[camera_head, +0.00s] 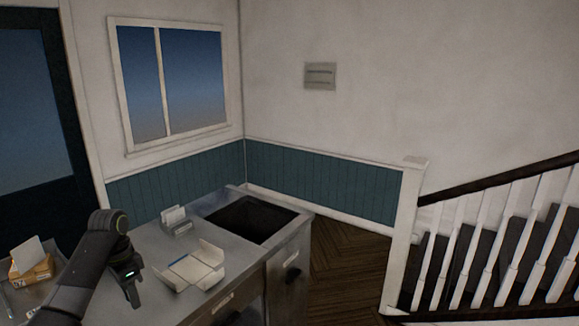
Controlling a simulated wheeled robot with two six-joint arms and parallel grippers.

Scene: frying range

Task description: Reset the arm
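My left arm comes in from the lower left, dark grey and bent over the metal counter (150,243). My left gripper (131,299) points down near the counter's front left part, with a small green light on it. Its fingers are small and dark, and I cannot tell whether they are open or shut. An open white paper box (204,262) lies on the counter to the right of the gripper, apart from it. My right arm and gripper are not in view.
A small holder with white cards (175,219) stands behind the paper box. A dark recessed basin (250,218) is at the counter's right. An orange box (36,270) stands at the far left. A staircase (500,250) rises at the right; wooden floor (345,265) lies between.

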